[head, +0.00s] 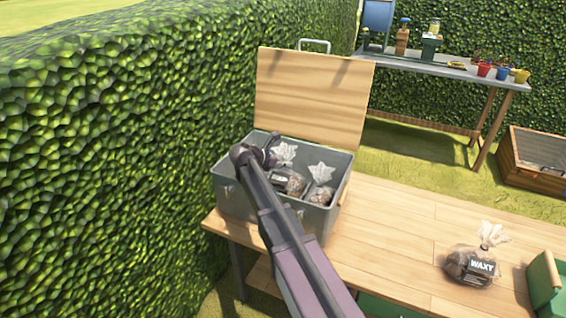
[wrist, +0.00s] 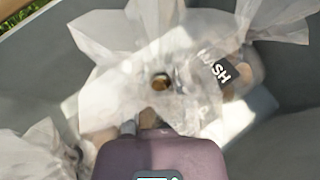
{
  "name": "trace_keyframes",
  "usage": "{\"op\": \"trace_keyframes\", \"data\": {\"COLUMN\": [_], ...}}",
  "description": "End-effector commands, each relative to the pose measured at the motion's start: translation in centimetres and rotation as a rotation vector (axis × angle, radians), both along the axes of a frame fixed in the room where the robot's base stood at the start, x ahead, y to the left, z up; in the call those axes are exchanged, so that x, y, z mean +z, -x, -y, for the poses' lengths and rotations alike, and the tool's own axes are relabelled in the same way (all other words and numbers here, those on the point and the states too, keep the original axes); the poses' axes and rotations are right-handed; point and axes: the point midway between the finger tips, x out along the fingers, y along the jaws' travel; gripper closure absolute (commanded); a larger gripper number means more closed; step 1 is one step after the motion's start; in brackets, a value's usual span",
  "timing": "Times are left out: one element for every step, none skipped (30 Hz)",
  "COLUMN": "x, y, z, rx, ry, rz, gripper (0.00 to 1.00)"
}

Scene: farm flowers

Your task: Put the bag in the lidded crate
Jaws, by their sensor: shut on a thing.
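The lidded crate (head: 240,196) is a grey box on the wooden table, with its wooden lid (head: 310,95) standing open at the back. My arm reaches over it, and my gripper (head: 268,158) is down inside at its left part. In the wrist view my gripper (wrist: 150,125) is shut on a clear bag (wrist: 160,60), whose dark label (wrist: 222,72) is partly readable. The fingertips are mostly hidden by the plastic. Another clear bag (head: 320,185) sits at the crate's right side. A bag labelled WAXY (head: 472,268) stands on the table to the right.
A tall hedge (head: 110,130) stands close on the left. A green box (head: 545,285) is at the table's right edge. A bench (head: 440,68) with pots stands behind. The table (head: 400,225) between crate and WAXY bag is clear.

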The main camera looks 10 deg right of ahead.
Motion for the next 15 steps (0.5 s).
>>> {"op": "trace_keyframes", "data": {"x": [-0.8, -1.0, -1.3, -1.5, -1.8, -2.0, -2.2, -2.3, -2.6, -2.7, -2.8, -2.9, -3.0, -3.1, -3.1], "y": [0.0, 0.0, 0.0, 0.0, 0.0, 0.0, 0.0, 0.0, 0.0, 0.0, 0.0, 0.0, 0.0, 0.0, 0.0], "z": [0.0, 0.0, 0.0, 0.0, 0.0, 0.0, 0.0, 0.0, 0.0, 0.0, 0.0, 0.0, 0.0, -0.1, -0.1], "rx": [0.000, 0.000, 0.000, 0.000, 0.000, 0.000, 0.000, 0.001, 0.001, 0.001, 0.001, 0.001, 0.001, 0.001, 0.001], "ry": [0.002, 0.002, 0.002, 0.002, 0.002, 0.002, 0.002, 0.002, 0.002, 0.002, 0.002, 0.002, 0.002, 0.002, 0.002], "rz": [0.001, 0.001, 0.001, 0.001, 0.000, 0.000, 0.000, 0.000, 0.000, 0.000, 0.000, 0.000, 0.000, 0.000, 0.000], "gripper": [1.00, 1.00, 1.00, 1.00, 1.00, 1.00, 1.00, 1.00, 1.00, 1.00, 1.00, 1.00, 1.00, 1.00, 1.00]}}
